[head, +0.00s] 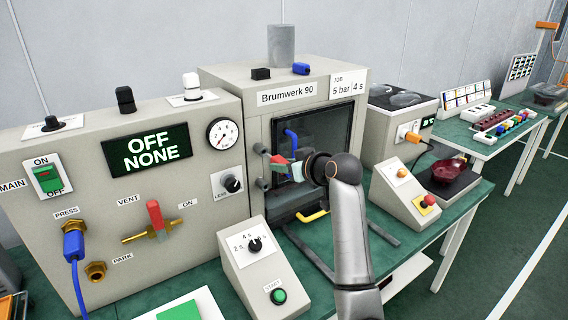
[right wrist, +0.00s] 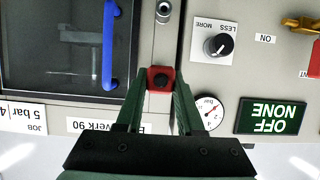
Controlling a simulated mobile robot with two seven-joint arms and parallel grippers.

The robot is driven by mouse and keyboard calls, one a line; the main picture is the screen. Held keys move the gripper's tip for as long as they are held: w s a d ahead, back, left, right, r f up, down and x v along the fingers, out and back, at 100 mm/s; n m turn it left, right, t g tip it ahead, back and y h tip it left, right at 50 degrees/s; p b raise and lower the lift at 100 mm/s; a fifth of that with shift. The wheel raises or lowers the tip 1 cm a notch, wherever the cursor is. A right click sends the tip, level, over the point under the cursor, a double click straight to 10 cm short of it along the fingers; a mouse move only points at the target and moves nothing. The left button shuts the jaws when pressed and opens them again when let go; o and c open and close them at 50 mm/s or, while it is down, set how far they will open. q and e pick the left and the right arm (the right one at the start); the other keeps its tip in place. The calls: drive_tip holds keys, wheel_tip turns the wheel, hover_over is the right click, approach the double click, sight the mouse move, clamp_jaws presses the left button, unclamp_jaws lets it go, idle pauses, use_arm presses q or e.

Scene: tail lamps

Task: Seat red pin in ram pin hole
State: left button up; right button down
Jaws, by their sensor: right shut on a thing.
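The red pin (head: 279,160) is in my right gripper (head: 289,167), in front of the left frame of the grey Brumwerk 90 press (head: 230,85). In the right wrist view, the red pin (right wrist: 161,73) shows a square red head with a dark round centre, between the two green fingertips (right wrist: 160,92). Two short grey round fittings, an upper one (head: 261,148) and a lower one (head: 262,184), stick out beside the door. I cannot tell whether either is the ram pin hole, or whether the pin touches one. My left gripper is out of view.
The press has a dark glass door (head: 325,135) with a blue bar (head: 291,141) and a yellow handle (head: 312,215). A control panel (head: 85,200) stands left. A timer box (head: 255,260) stands in front, and a stop-button box (head: 405,190) stands right of my arm.

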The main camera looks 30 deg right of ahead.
sight(278, 157)
idle(0.4)
drive_tip(key=shift+p, duration=0.35)
drive_tip(key=shift+w+a, duration=0.15)
drive_tip(key=shift+w, duration=1.35)
drive_tip(key=shift+w, duration=0.15)
drive_tip(key=shift+w, duration=0.8)
drive_tip(key=shift+c, duration=2.2)
unclamp_jaws()
